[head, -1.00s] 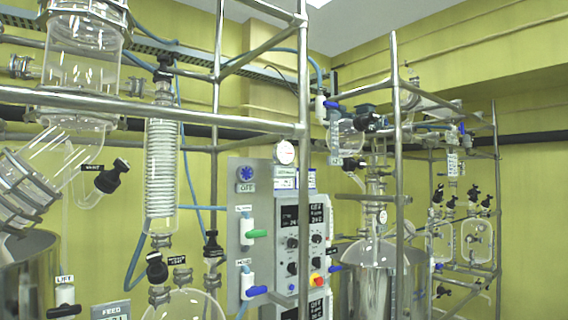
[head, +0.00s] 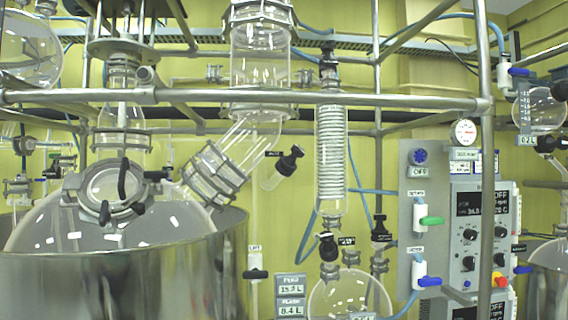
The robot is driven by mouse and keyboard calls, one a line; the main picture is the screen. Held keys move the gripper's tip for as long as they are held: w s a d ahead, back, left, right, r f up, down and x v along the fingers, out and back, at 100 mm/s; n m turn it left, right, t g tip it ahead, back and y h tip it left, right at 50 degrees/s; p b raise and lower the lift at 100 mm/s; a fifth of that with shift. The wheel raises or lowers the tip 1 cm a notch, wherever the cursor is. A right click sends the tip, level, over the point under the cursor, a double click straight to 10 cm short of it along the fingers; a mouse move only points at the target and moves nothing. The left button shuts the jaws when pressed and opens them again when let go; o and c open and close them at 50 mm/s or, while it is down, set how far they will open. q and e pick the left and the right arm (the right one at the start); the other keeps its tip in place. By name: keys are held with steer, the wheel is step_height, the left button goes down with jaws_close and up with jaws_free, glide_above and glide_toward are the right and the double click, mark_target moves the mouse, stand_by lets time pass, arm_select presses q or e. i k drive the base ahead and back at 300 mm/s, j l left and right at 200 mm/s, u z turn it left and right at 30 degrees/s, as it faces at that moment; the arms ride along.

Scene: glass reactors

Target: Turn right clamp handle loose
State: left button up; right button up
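A round glass port with a metal clamp ring (head: 103,192) sits on the domed glass lid of the large reactor (head: 60,225) at the left. Neither of my grippers is in view.
A steel vessel wall (head: 130,275) surrounds the reactor. A horizontal steel rail (head: 200,96) crosses above the lid. A coiled glass condenser (head: 330,150) and a control panel (head: 480,220) stand to the right, with a receiving flask (head: 350,297) below the condenser.

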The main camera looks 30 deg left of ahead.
mark_target(154, 176)
steer(key=u, duration=1.75)
